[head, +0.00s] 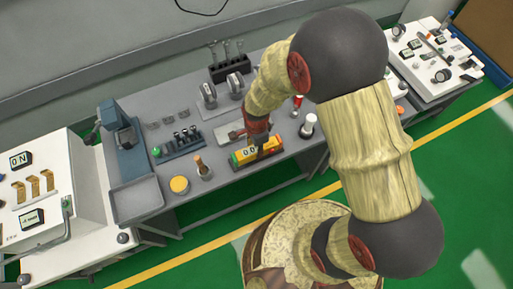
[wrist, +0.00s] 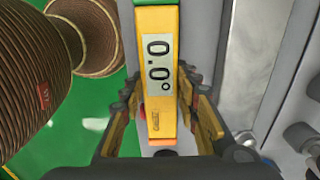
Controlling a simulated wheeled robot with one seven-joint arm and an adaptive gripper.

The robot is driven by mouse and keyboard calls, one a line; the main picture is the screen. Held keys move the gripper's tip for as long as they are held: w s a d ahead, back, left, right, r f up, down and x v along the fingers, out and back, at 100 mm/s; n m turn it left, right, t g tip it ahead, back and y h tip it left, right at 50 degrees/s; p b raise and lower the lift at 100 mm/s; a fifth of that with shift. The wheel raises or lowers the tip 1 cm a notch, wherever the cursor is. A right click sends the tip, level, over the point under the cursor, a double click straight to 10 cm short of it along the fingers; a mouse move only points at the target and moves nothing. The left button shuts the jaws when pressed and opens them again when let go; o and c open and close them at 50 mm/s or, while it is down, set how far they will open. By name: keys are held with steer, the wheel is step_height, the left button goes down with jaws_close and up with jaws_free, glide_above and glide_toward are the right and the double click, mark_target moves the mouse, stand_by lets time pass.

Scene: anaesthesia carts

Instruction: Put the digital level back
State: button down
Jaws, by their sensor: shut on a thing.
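The digital level (head: 243,155) is a yellow bar with a pale display reading 0.0. In the head view it is at the front edge of the grey workbench (head: 226,181), with a dark base strip under it; I cannot tell whether it touches the bench. In the wrist view the level (wrist: 157,110) runs upright down the middle, display facing the camera. My gripper (head: 259,146) comes down on it from above and is shut on it. In the wrist view my gripper's fingers (wrist: 158,92) flank its two sides.
Near the level stand a white-topped cylinder (head: 308,126), a brush pot (head: 202,170) and a yellow round tin (head: 180,185). Behind are a rack with green-tipped item (head: 180,143), metal stands (head: 208,96) and a black holder (head: 230,69). White carts (head: 45,190) flank the bench.

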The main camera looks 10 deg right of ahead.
steer(key=shift+f, duration=0.15)
steer(key=c, duration=1.4)
jaws_free()
steer(key=shift+o, duration=0.3)
step_height(320, 180, up, 13)
steer(key=p, duration=0.3)
step_height(320, 180, up, 9)
steer(key=n+t, duration=0.1)
steer(key=n, duration=0.2)
glide_above(264, 146)
steer(key=s+d+r+n+t, duration=0.2)
steer(key=s+d+r+n, duration=0.2)
steer(key=r, duration=0.5)
steer(key=s+d+r+n+t, duration=0.2)
steer(key=s+d+r+n, duration=0.3)
steer(key=s+r+n, duration=0.2)
step_height(264, 146, up, 3)
steer(key=shift+s+f+n+t, duration=0.15)
steer(key=shift+s+n+t, duration=0.2)
steer(key=shift+s, duration=0.5)
